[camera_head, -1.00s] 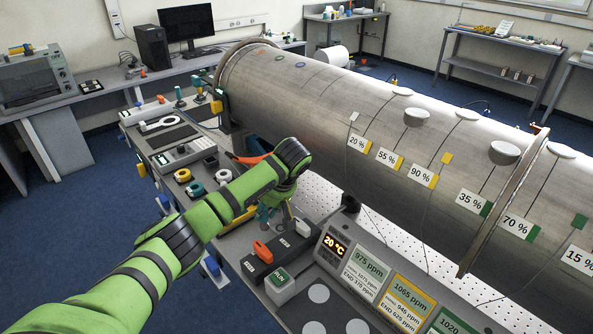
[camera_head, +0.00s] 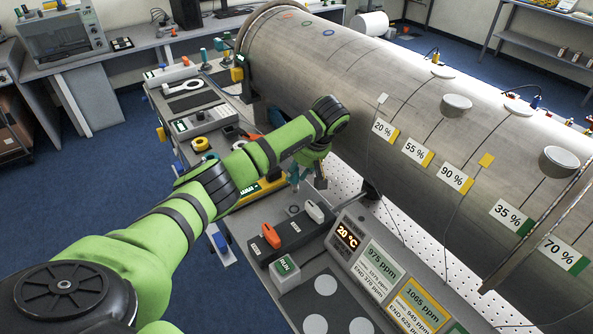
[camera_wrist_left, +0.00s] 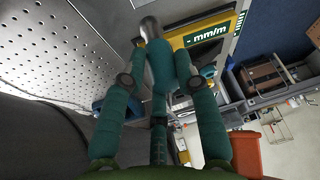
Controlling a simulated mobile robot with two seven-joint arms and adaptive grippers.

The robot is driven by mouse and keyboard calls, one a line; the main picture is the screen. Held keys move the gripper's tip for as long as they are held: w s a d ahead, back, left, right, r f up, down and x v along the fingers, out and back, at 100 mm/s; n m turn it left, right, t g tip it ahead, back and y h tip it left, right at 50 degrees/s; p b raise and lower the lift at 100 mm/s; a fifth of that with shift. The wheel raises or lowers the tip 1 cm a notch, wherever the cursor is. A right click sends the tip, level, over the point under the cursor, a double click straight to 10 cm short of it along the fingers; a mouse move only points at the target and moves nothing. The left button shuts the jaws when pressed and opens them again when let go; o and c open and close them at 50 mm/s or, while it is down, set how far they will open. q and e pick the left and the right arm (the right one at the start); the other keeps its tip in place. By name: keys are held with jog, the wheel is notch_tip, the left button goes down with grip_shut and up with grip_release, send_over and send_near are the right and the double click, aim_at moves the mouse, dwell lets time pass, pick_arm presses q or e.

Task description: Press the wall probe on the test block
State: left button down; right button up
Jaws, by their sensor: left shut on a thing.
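My left gripper (camera_head: 306,182) hangs below the wrist, over the bench next to the near side of the big steel pipe (camera_head: 410,90). In the left wrist view its teal fingers (camera_wrist_left: 158,75) are closed around a slim teal tool with a rounded silver end (camera_wrist_left: 150,28), which looks like the wall probe. The head view mostly hides this tool behind the arm. I cannot pick out the test block with certainty. My right gripper is not in view.
A yellow level with a mm/m display (camera_wrist_left: 205,32) lies close by; it also shows in the head view (camera_head: 262,190). A dark holder (camera_head: 290,234) with orange and white pieces, a RUN button box (camera_head: 286,270) and a ppm panel (camera_head: 385,265) stand nearer. A perforated plate (camera_head: 345,185) lies under the pipe.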

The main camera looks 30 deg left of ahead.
aim_at(297, 191)
pick_arm(q)
jog(key=shift+s+f+b, duration=0.1)
jog(key=shift+f+b, duration=0.4)
jog(key=shift+f, duration=0.8)
notch_tip(297, 191, down, 3)
jog(key=b, duration=0.3)
jog(key=shift+f, duration=0.15)
jog(key=shift+r, duration=0.25)
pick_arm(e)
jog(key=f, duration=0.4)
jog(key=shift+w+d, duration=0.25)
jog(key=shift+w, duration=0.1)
pick_arm(q)
jog(key=shift+f+b, duration=0.9)
jog(key=shift+f, duration=0.45)
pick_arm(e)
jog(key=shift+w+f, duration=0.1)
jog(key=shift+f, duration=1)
pick_arm(q)
jog(key=shift+s+f, duration=0.15)
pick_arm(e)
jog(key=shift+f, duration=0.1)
